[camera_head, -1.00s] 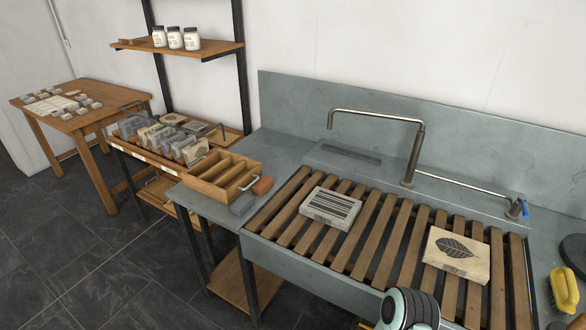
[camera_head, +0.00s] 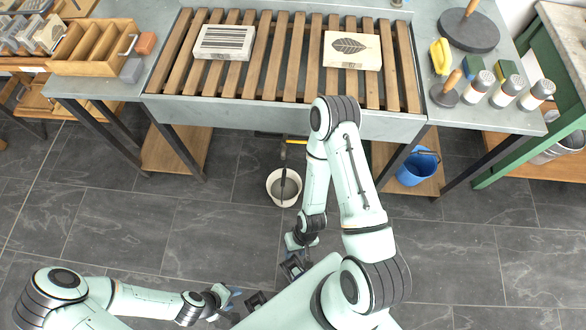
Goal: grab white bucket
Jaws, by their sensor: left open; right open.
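The white bucket (camera_head: 284,203) stands upright on the dark tiled floor, just in front of the sink. It holds something grey, and a thin stick-like part shows across its opening. My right gripper (camera_head: 302,241) is open and empty, pointing down on the near side of the bucket and apart from it. My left gripper (camera_head: 235,299) is open and empty, low in the picture, to the left of and nearer than the bucket.
Above the bucket is the sink's front edge (camera_head: 285,118), with slats holding two printed stones. A blue bucket (camera_head: 416,168) stands on a low wooden shelf to the right. Table legs stand on both sides. The floor to the left is clear.

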